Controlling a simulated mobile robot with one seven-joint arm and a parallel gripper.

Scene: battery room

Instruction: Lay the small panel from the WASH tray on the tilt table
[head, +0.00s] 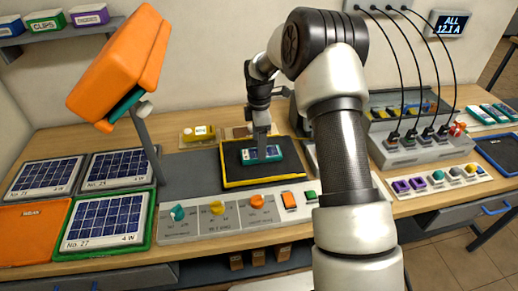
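A small panel (274,155) with a teal frame and dark blue cells lies on or just above a black plate with yellow edges (236,174), which looks like the tilt table, in the middle of the bench. My gripper (264,155) points down at the small panel, its fingertips at the panel's middle. The fingers are too small to tell whether they grip it. I cannot read a WASH label on any tray. A dark blue tray (490,146) lies at the right edge, partly out of view.
An orange lamp (122,62) leans over the bench's left side. Larger panels (105,220) lie at left beside an orange tray (32,232). A knob strip (222,222) runs along the front. A cabled power unit (425,146) and teal pieces (482,115) are at right.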

